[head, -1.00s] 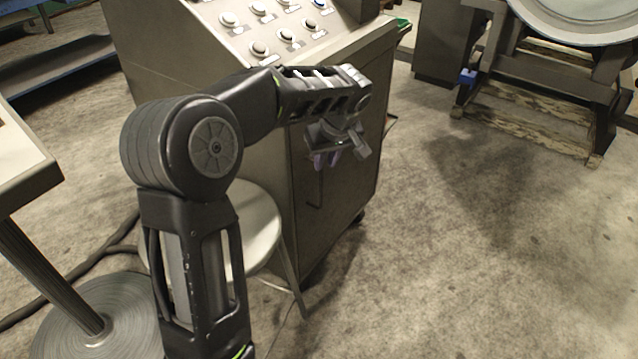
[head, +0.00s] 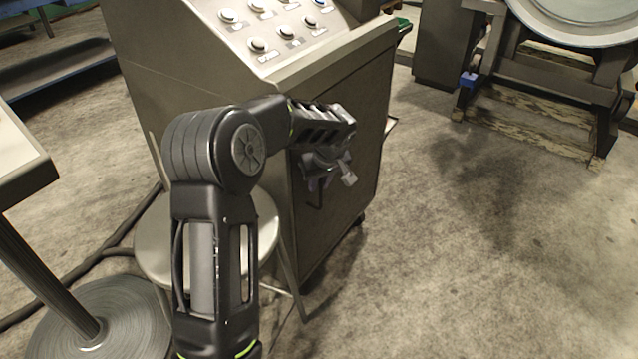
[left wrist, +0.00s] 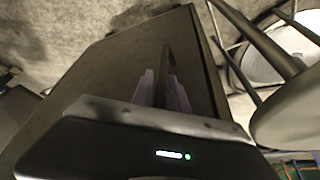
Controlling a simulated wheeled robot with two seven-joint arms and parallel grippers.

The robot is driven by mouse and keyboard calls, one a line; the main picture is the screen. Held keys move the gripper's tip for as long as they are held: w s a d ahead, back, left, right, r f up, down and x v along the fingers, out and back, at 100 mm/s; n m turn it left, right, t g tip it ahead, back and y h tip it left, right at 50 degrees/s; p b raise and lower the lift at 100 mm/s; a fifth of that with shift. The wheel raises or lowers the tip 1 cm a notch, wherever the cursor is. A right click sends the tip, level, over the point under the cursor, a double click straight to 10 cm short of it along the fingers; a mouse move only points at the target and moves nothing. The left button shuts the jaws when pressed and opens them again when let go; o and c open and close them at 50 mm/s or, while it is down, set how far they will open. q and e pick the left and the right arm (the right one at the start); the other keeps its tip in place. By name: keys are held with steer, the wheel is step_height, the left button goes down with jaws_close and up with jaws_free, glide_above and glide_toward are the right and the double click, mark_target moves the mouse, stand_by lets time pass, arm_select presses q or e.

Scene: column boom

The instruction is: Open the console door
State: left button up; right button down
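The console (head: 265,95) is a grey cabinet with a sloped panel of knobs on top. Its door (head: 355,135) is the flat face toward the right and looks shut. A dark upright bar handle (head: 316,192) is on the door, partly hidden by my left gripper (head: 326,178). In the left wrist view the handle (left wrist: 168,58) runs between the two pale purple fingers of my left gripper (left wrist: 162,86). The fingers stand apart, with a gap showing beside the bar; firm contact cannot be made out. My right gripper is not in view.
A round stool (head: 150,245) stands close to the console's near side, beside my left arm. A table on a round base (head: 95,325) is at the left. A wooden-footed machine stand (head: 530,125) is at the upper right. The floor right of the door is clear.

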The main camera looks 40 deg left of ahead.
arm_select(q)
jaws_close()
stand_by(1.4)
